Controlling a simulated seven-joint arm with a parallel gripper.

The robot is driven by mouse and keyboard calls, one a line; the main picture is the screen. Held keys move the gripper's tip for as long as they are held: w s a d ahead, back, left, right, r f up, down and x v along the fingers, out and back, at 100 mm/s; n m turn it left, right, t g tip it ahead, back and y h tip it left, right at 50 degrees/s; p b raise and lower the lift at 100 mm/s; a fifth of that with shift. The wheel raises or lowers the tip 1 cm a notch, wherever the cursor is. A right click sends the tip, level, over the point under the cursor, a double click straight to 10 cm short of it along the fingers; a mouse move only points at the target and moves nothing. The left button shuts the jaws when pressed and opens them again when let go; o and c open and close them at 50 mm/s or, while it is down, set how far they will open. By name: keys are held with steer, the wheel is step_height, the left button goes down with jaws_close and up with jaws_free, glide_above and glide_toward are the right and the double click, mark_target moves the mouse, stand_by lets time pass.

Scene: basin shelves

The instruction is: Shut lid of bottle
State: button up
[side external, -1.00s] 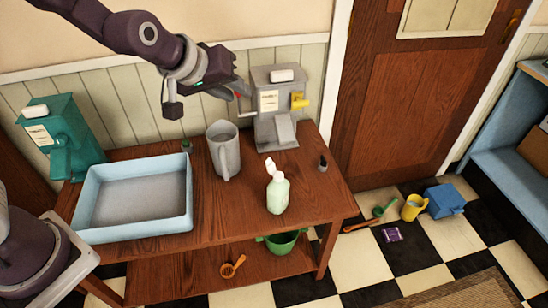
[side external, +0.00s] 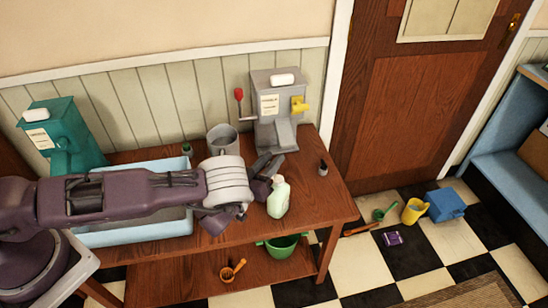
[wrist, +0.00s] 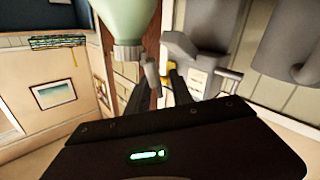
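The pale green bottle (side external: 279,199) stands on the wooden table near its front right. Its white top (side external: 277,181) is partly behind my gripper, and I cannot tell how the lid sits. In the wrist view the bottle (wrist: 128,18) appears upside down at the top edge, with its ridged neck (wrist: 127,52) close beside my fingers. My gripper (side external: 268,166) is low over the table, just left of and behind the bottle top. Its two dark fingers (wrist: 164,88) look slightly apart with nothing between them. I cannot tell whether they touch the bottle.
A grey dispenser (side external: 276,105) with a red-knobbed lever stands behind the bottle. A grey jug (side external: 221,136) and blue basin (side external: 130,236) are to the left, partly behind my arm. A small dark item (side external: 323,168) is to the right. The table's front right is clear.

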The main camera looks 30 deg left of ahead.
steer(key=shift+w, duration=0.75)
jaws_close()
steer(key=d+m, duration=0.1)
steer(key=m, duration=0.1)
steer(key=d+m, duration=0.1)
steer(key=m, duration=0.2)
steer(key=d+m, duration=0.1)
steer(key=m, duration=0.2)
steer(key=shift+r, duration=0.15)
steer(key=m, duration=0.2)
steer(key=d+m, duration=0.1)
steer(key=shift+d+f+m, duration=0.1)
steer(key=shift+f+m, duration=0.15)
steer(key=shift+m, duration=0.15)
steer(key=shift+d+f+m, duration=0.2)
steer(key=shift+d+m, duration=0.05)
steer(key=shift+m, duration=0.55)
steer(key=shift+d+f+m, duration=0.15)
steer(key=shift+d+m, duration=0.05)
steer(key=shift+m, duration=0.6)
